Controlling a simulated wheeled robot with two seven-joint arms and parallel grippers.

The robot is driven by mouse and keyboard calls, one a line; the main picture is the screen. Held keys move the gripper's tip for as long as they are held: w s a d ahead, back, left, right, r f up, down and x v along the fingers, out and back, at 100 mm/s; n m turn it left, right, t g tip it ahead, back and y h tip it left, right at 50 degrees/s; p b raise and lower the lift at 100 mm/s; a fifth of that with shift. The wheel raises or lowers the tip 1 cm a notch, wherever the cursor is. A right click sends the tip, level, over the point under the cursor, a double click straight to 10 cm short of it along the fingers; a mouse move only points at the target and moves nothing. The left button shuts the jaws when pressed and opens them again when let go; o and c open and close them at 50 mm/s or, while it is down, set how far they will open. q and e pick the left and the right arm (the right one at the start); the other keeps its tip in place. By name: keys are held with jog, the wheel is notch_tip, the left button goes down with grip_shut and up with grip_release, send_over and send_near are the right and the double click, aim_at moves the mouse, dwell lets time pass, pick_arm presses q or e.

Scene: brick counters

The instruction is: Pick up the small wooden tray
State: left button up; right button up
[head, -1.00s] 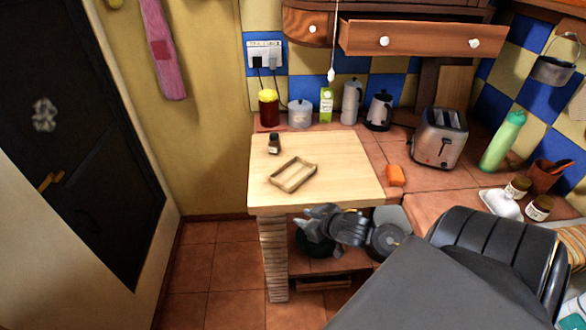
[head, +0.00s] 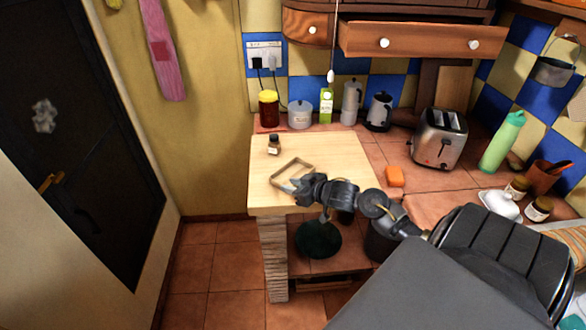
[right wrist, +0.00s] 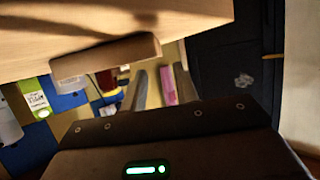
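The small wooden tray (head: 281,169), a shallow rectangular frame, lies on the pale wooden tabletop (head: 345,160). My right gripper (head: 288,186) is at its front right side in the head view and hides part of it. In the right wrist view the two fingers (right wrist: 161,82) stand apart with a gap between them, so the gripper is open. A wooden edge, apparently the tray's (right wrist: 105,60), shows just beyond the fingertips there. I cannot tell whether a finger touches the tray. My left gripper is not in view.
A small dark jar (head: 274,145) stands behind the tray. A red jar (head: 268,110), white canister, carton, pots and kettle (head: 379,112) line the back. An orange block (head: 395,176) and toaster (head: 439,138) are on the right. The tabletop's right part is clear.

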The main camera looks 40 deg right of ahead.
jog(key=shift+p+x, duration=0.6)
jog(key=shift+x, duration=2.05)
jog(key=shift+s+f, duration=0.1)
grip_shut()
